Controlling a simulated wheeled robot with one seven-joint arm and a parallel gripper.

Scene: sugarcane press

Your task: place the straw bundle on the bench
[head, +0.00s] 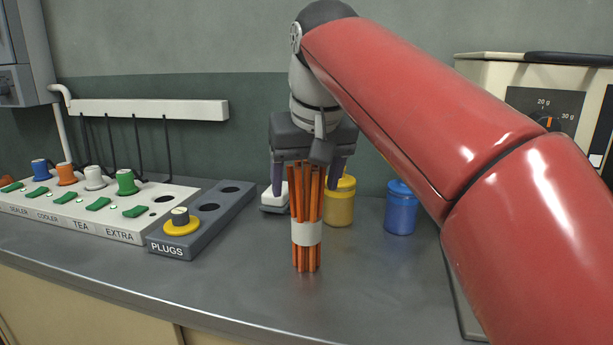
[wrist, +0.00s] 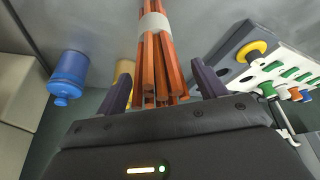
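The straw bundle (head: 307,233) is a sheaf of orange-brown sticks with a white band round its middle. It stands upright on the grey metal bench (head: 230,290), and its foot appears to rest on the top. My gripper (head: 306,187) is above it, pointing down, with one finger on each side of the bundle's upper end. In the wrist view the straw bundle (wrist: 155,62) lies between the dark fingers of my gripper (wrist: 160,70), with a gap on both sides. My gripper is open and does not hold it.
A grey PLUGS block (head: 190,228) and a white labelled switch panel (head: 90,215) stand to the left. A yellow jar (head: 340,206) and a blue jar (head: 401,212) stand behind to the right. A cream machine with a dial (head: 545,105) is at far right. The bench front is clear.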

